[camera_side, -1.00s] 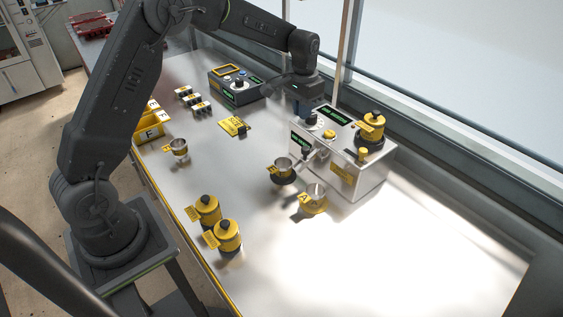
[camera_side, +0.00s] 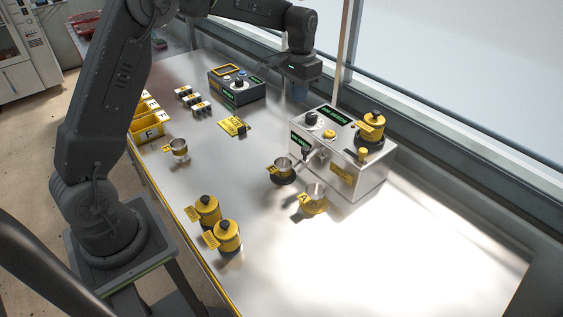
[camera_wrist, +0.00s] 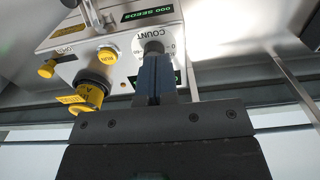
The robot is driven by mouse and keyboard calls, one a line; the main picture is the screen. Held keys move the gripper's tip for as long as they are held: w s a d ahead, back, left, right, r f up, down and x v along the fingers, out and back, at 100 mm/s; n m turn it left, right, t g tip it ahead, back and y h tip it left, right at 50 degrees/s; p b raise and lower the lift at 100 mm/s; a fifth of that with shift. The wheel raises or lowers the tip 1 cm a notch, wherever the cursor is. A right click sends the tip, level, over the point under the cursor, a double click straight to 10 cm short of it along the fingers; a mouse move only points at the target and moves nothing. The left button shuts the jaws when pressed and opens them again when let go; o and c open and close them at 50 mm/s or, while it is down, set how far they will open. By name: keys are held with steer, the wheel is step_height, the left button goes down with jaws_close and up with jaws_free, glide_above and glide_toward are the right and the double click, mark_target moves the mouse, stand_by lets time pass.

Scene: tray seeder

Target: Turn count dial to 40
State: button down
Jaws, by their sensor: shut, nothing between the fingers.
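The seeder (camera_side: 350,173) is a silver box at the right of the bench. A small display (camera_wrist: 147,12) in the wrist view appears to read 000 SEEDS. My gripper (camera_side: 299,92) is above and behind the dial in the side view, apart from it. In the wrist view my blue-grey fingers (camera_wrist: 153,78) are shut and empty, partly covering the dial's surroundings. The dial's setting is not legible.
A yellow RUN button (camera_wrist: 107,54) and a yellow-lidded jar (camera_side: 371,127) are on the seeder. A dark control box (camera_side: 237,90) is left of my gripper. A window post (camera_side: 348,50) stands close behind.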

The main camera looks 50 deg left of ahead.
mark_target(300, 126)
steer(key=shift+r, duration=0.1)
steer(key=shift+w+d+f, duration=0.1)
steer(key=shift+d+f, duration=0.2)
steer(key=shift+f, duration=0.75)
steer(key=shift+s+d+f, duration=0.1)
steer(key=shift+d+f, duration=0.2)
steer(key=shift+f, duration=0.8)
steer(key=shift+w+d+f, duration=0.1)
steer(key=shift+d+f, duration=0.2)
steer(key=shift+f, duration=0.75)
steer(key=shift+a, duration=0.45)
steer(key=shift+s+d+r, duration=0.1)
steer(key=shift+s+r, duration=0.05)
steer(key=shift+r, duration=1.45)
steer(key=shift+s+d+r, duration=0.1)
steer(key=shift+r, duration=1.45)
